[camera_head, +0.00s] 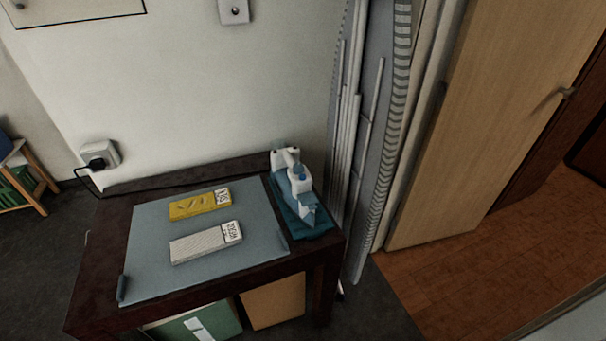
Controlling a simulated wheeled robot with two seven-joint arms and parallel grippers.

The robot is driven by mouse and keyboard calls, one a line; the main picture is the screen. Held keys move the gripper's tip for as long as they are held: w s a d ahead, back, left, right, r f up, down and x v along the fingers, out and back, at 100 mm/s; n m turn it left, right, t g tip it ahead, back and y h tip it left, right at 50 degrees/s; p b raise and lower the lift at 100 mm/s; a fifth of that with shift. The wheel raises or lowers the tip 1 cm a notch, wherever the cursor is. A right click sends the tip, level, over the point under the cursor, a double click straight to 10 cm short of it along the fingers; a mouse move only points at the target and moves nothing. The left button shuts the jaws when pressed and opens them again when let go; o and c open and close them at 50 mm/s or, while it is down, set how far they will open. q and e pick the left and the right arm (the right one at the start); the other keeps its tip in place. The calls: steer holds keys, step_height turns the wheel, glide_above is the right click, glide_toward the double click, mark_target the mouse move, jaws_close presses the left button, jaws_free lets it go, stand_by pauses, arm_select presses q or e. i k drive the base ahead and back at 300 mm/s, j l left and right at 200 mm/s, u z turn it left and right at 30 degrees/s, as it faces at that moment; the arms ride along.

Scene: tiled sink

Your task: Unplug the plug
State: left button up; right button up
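A black plug (97,163) sits in a white wall socket (112,152) low on the wall at the left, just beyond the table's back left corner. A black cable (87,181) loops down from the plug and runs toward the back of the table. The plug looks fully seated in the socket. Neither of my grippers shows in the head view.
A dark table (92,277) stands against the wall, bearing a grey mat (145,237), two small packets and a blue-white iron (297,185). An ironing board (385,130) leans at its right. A wooden stool (24,181) stands at far left. Dark floor lies open left of the table.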

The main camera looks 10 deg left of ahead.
mark_target(98, 164)
steer(key=u, duration=1.75)
steer(key=i+j, duration=0.15)
steer(key=j, duration=0.25)
steer(key=i+j, duration=0.15)
steer(key=j, duration=0.25)
steer(key=i+j, duration=0.1)
steer(key=j, duration=0.3)
steer(key=i+j, duration=0.15)
steer(key=j, duration=0.3)
steer(key=i+j, duration=0.15)
steer(key=j, duration=0.25)
steer(key=i+j, duration=0.15)
steer(key=j, duration=0.25)
steer(key=i+j, duration=0.1)
steer(key=j, duration=0.3)
